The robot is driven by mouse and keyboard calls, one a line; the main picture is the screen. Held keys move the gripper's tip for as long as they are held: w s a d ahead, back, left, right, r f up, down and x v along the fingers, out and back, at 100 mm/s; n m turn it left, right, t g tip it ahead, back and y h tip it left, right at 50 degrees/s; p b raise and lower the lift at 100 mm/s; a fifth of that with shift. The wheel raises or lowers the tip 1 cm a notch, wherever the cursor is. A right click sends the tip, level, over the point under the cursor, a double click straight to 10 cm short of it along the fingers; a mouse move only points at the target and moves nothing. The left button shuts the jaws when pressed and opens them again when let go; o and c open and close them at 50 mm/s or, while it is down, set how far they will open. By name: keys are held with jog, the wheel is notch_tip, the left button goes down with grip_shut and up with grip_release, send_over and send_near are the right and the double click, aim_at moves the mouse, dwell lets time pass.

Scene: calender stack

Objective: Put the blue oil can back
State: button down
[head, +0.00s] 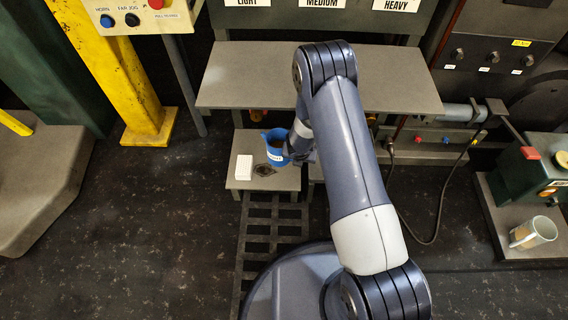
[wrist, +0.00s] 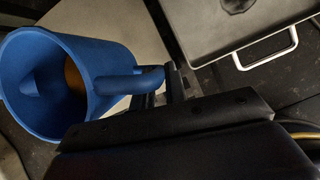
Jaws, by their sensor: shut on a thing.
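The blue oil can (head: 274,152) is an open-topped blue vessel with a pale label, over a low grey stand (head: 283,181) in the head view. In the wrist view the blue can (wrist: 107,55) fills the left side, its mouth facing the camera and something orange-brown inside. My gripper (wrist: 174,84) is shut on the can's handle. In the head view my gripper (head: 300,155) is at the can's right side, partly hidden by my arm. I cannot tell whether the can's base touches the stand.
A white block (head: 244,168) and a dark diamond-shaped patch (head: 264,170) are on the low stand. A wide grey shelf (head: 245,80) overhangs behind, below LIGHT, MEDIUM and HEAVY signs. A yellow post (head: 115,70) stands left; a mug (head: 533,232) sits on a right-hand platform.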

notch_tip(320, 180, down, 10)
jog(key=b, duration=0.6)
jog(key=shift+r, duration=0.15)
jog(key=shift+f, duration=0.2)
jog(key=c, duration=1.4)
grip_release()
jog(key=shift+r, duration=0.1)
jog(key=shift+c, duration=0.2)
jog(key=shift+s+r, duration=0.1)
jog(key=shift+r, duration=0.4)
jog(key=p+v, duration=0.3)
jog(key=v, duration=0.8)
